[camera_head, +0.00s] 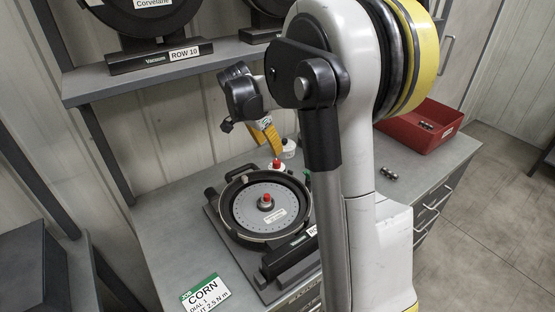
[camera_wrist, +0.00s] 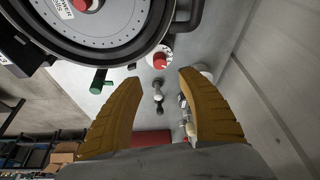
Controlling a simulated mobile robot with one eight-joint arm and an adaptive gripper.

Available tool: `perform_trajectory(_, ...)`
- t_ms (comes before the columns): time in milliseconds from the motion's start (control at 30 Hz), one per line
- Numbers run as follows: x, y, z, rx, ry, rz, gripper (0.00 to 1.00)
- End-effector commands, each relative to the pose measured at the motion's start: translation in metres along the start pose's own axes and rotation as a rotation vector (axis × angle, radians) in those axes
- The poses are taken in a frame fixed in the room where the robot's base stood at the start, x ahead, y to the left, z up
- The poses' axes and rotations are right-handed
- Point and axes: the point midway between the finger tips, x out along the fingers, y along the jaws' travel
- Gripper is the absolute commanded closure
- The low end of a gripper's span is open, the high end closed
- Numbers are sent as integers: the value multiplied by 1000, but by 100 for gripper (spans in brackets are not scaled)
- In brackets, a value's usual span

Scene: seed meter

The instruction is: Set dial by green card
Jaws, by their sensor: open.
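A card with a green header (camera_head: 205,296) lies at the bench's front left and reads CORN, DIAL 1, with a nut line that looks like 2.5 N m. The round black seed meter (camera_head: 240,237) lies on the bench with a grey disc and red centre knob. A small white dial with a red knob (camera_head: 277,165) sits at its back rim; the dial also shows in the wrist view (camera_wrist: 159,58). Its setting is too small to read. My gripper (camera_head: 270,143) is open and empty above the dial. In the wrist view its yellow fingers (camera_wrist: 160,80) are spread, with the dial beyond the gap.
A red bin (camera_head: 430,127) stands at the bench's back right. A small metal part (camera_head: 389,173) lies on the bench before it. A white round item (camera_head: 289,148) is close behind the dial. A shelf (camera_head: 185,65) with black discs is above the bench.

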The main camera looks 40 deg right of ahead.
Motion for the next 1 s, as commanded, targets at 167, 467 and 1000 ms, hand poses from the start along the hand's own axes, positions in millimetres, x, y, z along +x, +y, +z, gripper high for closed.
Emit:
perform_trajectory(167, 39, 0, 1, 1, 0, -1, 53)
perform_trajectory(467, 86, 0, 1, -1, 0, -2, 53)
perform_trajectory(1000, 94, 0, 0, -3, 0, -2, 92)
